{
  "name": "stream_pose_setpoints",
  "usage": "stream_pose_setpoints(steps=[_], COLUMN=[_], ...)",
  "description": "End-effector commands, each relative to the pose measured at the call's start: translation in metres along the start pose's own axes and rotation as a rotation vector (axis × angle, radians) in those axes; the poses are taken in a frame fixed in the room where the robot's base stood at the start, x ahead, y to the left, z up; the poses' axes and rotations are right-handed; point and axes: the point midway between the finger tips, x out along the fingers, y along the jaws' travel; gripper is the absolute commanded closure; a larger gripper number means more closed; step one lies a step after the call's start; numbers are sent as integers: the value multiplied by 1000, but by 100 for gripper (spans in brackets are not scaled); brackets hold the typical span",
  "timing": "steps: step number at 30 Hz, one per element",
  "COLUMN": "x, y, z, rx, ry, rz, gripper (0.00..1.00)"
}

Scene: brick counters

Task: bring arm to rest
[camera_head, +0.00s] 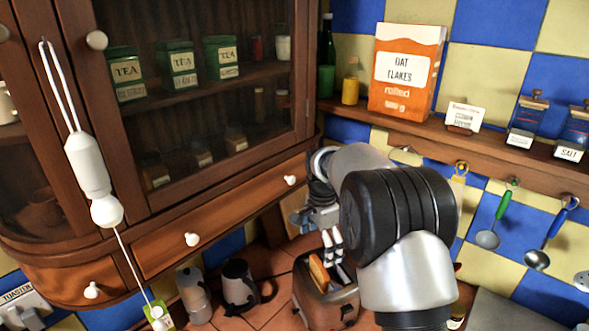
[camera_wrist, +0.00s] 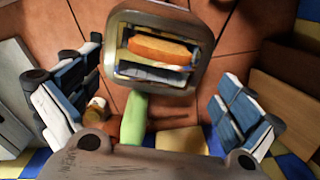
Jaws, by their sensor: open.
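My gripper (camera_head: 332,244) is at the lower middle, just above the toaster (camera_head: 342,303). In the wrist view my gripper (camera_wrist: 152,104) has its two fingers wide apart, with nothing held between them. The toaster (camera_wrist: 203,82) lies beyond the fingertips there, with a slice of bread (camera_wrist: 160,50) in one slot. The bread (camera_head: 318,272) also shows in the head view, sticking up from the toaster.
A wooden cabinet (camera_head: 225,207) with glass doors hangs close on the left. A shelf (camera_head: 480,147) holds an oat flakes box (camera_head: 405,95) and several jars. Ladles (camera_head: 489,238) hang below it.

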Motion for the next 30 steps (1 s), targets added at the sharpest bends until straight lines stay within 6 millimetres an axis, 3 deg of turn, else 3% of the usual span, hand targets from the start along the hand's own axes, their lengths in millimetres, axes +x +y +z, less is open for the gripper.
stream_pose_setpoints(steps=[5, 9, 15, 21, 27, 30], x=[-42, -86, -125, -133, -112, -99], y=[26, 73, 152, 236, 309, 332], z=[4, 15, 36, 62, 86, 94], rx=[-114, -287, -542, -795, -1025, -1108], ry=[16, 43, 101, 179, 265, 298], rz=[-45, -94, -158, -208, -238, -244], gripper=[0, 0, 0, 0, 0, 0])
